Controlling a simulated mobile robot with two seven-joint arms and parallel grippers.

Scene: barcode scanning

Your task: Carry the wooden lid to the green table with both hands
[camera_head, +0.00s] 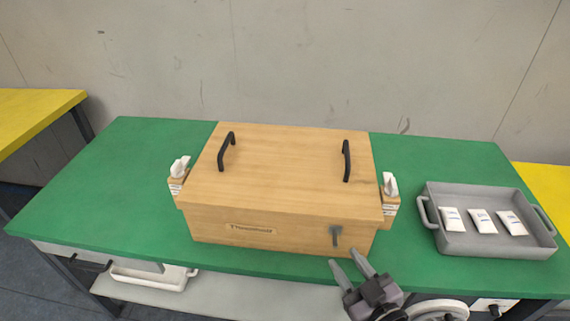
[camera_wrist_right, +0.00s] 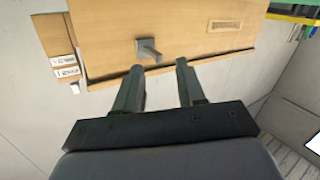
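A wooden box with a flat wooden lid (camera_head: 280,168) stands on the green table (camera_head: 100,190). The lid has two black handles, the left one (camera_head: 227,150) and the right one (camera_head: 347,161), and it sits on the box. A grey latch (camera_head: 336,238) is on the box front at the right; it also shows in the right wrist view (camera_wrist_right: 149,50). My right gripper (camera_head: 353,265) is open and empty, just in front of and below the latch. In the right wrist view its two fingers (camera_wrist_right: 158,82) are apart, pointing toward the box front. My left gripper is not in view.
Yellow tables (camera_head: 35,120) flank the green one. The left part of the green table is clear.

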